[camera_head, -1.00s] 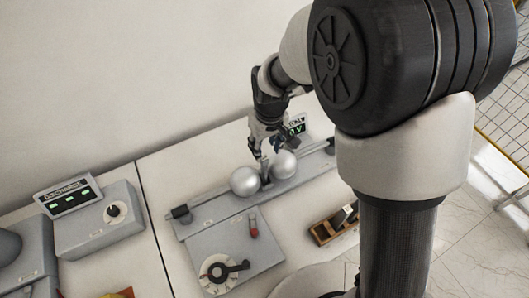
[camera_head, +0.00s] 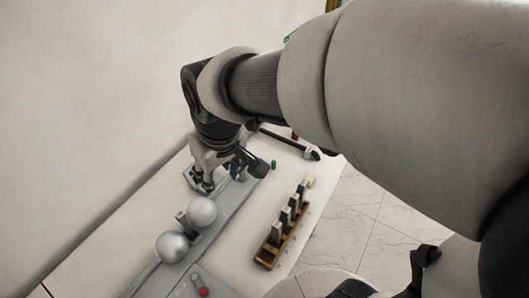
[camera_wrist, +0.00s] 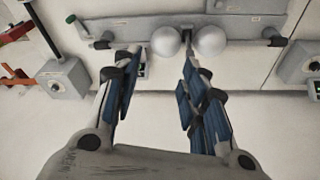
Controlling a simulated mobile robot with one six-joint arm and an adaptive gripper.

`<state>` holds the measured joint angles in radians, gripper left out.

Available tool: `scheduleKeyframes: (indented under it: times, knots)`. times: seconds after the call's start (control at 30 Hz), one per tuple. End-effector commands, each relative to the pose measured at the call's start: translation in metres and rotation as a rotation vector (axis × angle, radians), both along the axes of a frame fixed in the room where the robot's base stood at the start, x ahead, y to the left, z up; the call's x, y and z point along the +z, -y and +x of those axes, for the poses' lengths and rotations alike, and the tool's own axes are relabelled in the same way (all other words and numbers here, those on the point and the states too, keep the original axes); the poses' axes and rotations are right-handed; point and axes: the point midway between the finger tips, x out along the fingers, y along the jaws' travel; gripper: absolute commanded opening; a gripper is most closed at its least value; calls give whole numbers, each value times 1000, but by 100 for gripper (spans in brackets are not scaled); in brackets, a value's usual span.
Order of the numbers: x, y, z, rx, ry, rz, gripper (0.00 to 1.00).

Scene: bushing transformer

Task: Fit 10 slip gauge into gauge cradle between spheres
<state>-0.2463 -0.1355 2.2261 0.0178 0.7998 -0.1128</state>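Two shiny spheres, a far one (camera_head: 202,211) and a near one (camera_head: 172,246), rest on the long grey bench fixture. They also show in the wrist view as a left sphere (camera_wrist: 166,42) and a right sphere (camera_wrist: 211,41). A narrow grey upright piece (camera_wrist: 188,44) stands between them; I cannot tell how much is slip gauge and how much cradle. My gripper (camera_head: 208,182) is beyond the spheres in the head view, apart from them. In the wrist view my gripper (camera_wrist: 161,58) is open, with nothing between its blue-padded fingers.
A wooden rack (camera_head: 268,256) with several upright gauges stands right of the fixture. A red knob (camera_head: 203,292) is near the bottom edge. In the wrist view, a grey box with a dial (camera_wrist: 65,78) is at left, and another grey box (camera_wrist: 300,62) is at right.

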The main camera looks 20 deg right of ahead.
Motion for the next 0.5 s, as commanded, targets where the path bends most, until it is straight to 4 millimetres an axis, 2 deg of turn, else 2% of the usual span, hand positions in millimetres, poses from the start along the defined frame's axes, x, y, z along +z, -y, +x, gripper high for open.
scheduleKeyframes:
  times: [0.03,0.1,0.2,0.33,0.5]
  knots:
    - [14,18,-17,-51,30,8,40]
    - [25,39,-42,-119,57,17,40]
    - [34,62,-76,-205,94,26,40]
    - [36,80,-109,-291,129,34,40]
    - [34,89,-129,-343,151,37,40]
